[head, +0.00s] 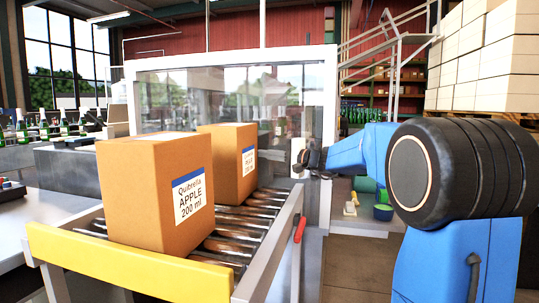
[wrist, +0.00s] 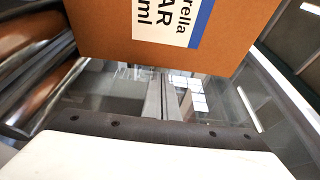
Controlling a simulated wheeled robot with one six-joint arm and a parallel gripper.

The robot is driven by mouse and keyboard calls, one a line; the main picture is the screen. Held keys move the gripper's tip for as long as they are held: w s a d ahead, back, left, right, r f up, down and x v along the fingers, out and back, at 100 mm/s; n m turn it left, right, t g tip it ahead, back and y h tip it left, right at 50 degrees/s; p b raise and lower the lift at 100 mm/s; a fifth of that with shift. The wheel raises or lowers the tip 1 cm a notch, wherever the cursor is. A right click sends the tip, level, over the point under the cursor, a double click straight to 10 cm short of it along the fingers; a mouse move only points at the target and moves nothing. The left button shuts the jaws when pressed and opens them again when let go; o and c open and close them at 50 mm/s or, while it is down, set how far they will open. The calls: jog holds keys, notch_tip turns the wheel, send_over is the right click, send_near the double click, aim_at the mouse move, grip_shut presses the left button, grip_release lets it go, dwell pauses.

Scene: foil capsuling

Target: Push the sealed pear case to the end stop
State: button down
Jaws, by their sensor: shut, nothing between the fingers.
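The pear case (head: 228,160) is a brown carton with a white and blue label, standing upright on the roller conveyor behind the apple case (head: 150,195). The apple case hides part of it. In the wrist view the pear case (wrist: 175,52) fills the top, its label partly cut off. My gripper (head: 308,160) is shut and empty, to the right of the pear case near the conveyor's right rail. It looks apart from the case. A yellow bar (head: 135,263) crosses the near end of the conveyor, close in front of the apple case; it looks like the end stop.
The conveyor's right rail (head: 272,243) carries a red handle (head: 300,229). A clear-panelled machine frame (head: 330,115) stands behind the cases. Stacked cartons (head: 490,60) are at the right. Bare rollers (head: 243,222) show between the cases and the right rail.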

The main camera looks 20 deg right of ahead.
jog(key=shift+s+a, duration=0.15)
jog(key=shift+s, duration=0.1)
jog(key=s+a, duration=0.3)
jog(key=s, duration=0.1)
jog(key=s+a, duration=0.2)
jog(key=s, duration=0.2)
jog(key=s+a, duration=0.3)
jog(key=shift+s+a, duration=0.3)
jog(key=shift+s, duration=0.1)
jog(key=w+d, duration=0.2)
jog(key=d, duration=0.1)
jog(key=shift+w, duration=0.4)
send_near(245, 162)
jog(key=shift+w+d+r, duration=0.1)
jog(key=shift+w+d, duration=0.05)
jog(key=shift+d, duration=0.8)
jog(key=shift+w+d, duration=0.15)
jog(key=shift+d, duration=0.85)
